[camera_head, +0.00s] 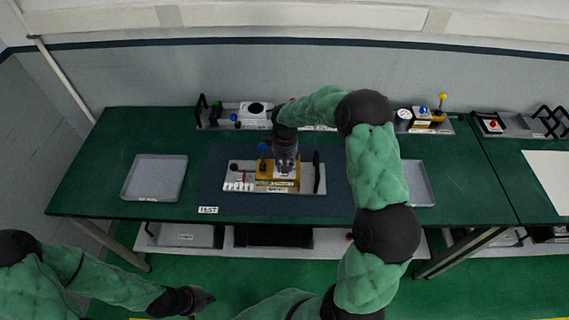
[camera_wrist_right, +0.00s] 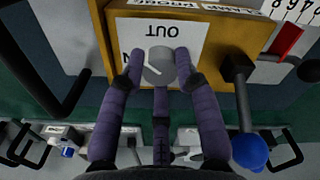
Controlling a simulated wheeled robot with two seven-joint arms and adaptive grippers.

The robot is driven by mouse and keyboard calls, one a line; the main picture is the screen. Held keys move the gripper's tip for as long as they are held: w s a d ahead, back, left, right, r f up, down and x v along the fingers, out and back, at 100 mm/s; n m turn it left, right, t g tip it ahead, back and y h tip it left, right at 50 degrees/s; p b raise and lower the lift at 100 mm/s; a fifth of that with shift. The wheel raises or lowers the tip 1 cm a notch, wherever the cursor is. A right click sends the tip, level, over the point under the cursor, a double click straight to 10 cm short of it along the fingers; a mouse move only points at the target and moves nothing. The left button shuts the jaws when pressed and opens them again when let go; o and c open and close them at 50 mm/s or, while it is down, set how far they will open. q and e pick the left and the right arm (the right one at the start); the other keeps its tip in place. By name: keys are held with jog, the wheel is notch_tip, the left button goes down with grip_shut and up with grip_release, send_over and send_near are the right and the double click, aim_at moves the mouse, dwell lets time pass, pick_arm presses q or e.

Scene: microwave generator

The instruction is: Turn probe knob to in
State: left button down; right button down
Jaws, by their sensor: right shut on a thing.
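The probe knob (camera_wrist_right: 158,67) is a small grey cylinder with a thin white mark on its face. It sits on a white label plate (camera_wrist_right: 188,38) on a yellow-orange block. The word OUT reads upside down above the knob; part of another word at its left is covered by a finger. My right gripper (camera_wrist_right: 159,72) has its purple-grey fingers closed around the knob. In the head view it (camera_head: 285,165) reaches down over the yellow block (camera_head: 265,184), hiding the knob. My left gripper (camera_head: 195,301) is low at the left, away from the table; its fingers are unclear.
A blue-tipped lever (camera_wrist_right: 240,95) stands beside the block, near my right gripper. A red switch (camera_wrist_right: 286,40) is farther right. Grey trays (camera_head: 155,178) lie on the green table (camera_head: 110,150). More instruments (camera_head: 420,118) line the back edge.

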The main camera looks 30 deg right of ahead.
jog(key=n, duration=0.4)
jog(key=shift+n+p, duration=0.3)
jog(key=shift+d+n, duration=0.1)
jog(key=shift+n, duration=1.7)
jog(key=c, duration=0.9)
grip_release()
notch_tip(320, 180, up, 12)
